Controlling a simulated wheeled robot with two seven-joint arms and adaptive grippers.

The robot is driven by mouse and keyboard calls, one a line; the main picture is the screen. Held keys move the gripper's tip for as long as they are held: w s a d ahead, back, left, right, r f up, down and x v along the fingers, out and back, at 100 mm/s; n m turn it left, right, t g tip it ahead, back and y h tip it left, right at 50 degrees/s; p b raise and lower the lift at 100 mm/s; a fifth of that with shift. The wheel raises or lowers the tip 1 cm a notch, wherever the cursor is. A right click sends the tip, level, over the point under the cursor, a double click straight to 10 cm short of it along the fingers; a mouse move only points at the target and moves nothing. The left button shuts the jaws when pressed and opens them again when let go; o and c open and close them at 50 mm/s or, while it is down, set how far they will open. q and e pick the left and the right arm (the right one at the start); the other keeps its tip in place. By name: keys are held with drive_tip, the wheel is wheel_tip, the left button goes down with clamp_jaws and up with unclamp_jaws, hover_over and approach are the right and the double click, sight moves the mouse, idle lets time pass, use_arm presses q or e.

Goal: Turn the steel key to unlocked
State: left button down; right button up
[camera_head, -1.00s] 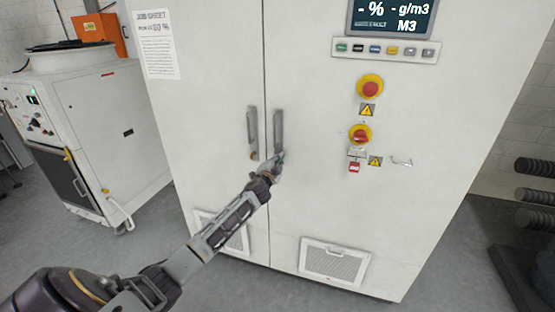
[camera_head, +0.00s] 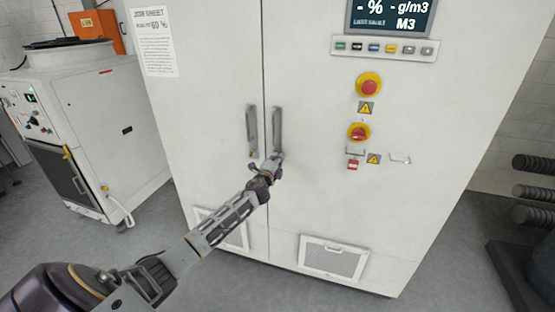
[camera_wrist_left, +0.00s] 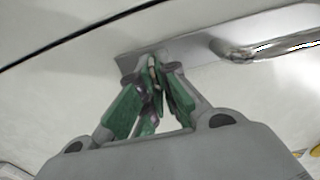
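The white cabinet (camera_head: 320,200) has two grey upright door handles, a left one (camera_head: 251,130) and a right one (camera_head: 277,128). My left gripper (camera_head: 277,158) is at the lower end of the right handle. In the left wrist view, the green-padded fingers of my left gripper (camera_wrist_left: 155,66) come together at the handle's grey base plate (camera_wrist_left: 128,62). A small narrow piece, seemingly the steel key (camera_wrist_left: 153,72), shows between the fingertips. Most of it is hidden by the fingers, so its angle cannot be read. My right gripper is not in view.
A red knob on yellow (camera_head: 359,132) and a red button (camera_head: 369,87) sit right of the handles, below a display (camera_head: 391,17). A white machine (camera_head: 100,130) stands at left.

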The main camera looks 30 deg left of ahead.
use_arm(q)
drive_tip(key=c, duration=1.7)
unclamp_jaws()
drive_tip(key=shift+o, duration=0.2)
drive_tip(key=shift+s, duration=0.1)
drive_tip(key=shift+s+d, duration=0.1)
drive_tip(key=v, duration=1.1)
drive_tip(key=shift+s, duration=0.3)
drive_tip(key=shift+f, duration=0.1)
drive_tip(key=shift+d, duration=0.1)
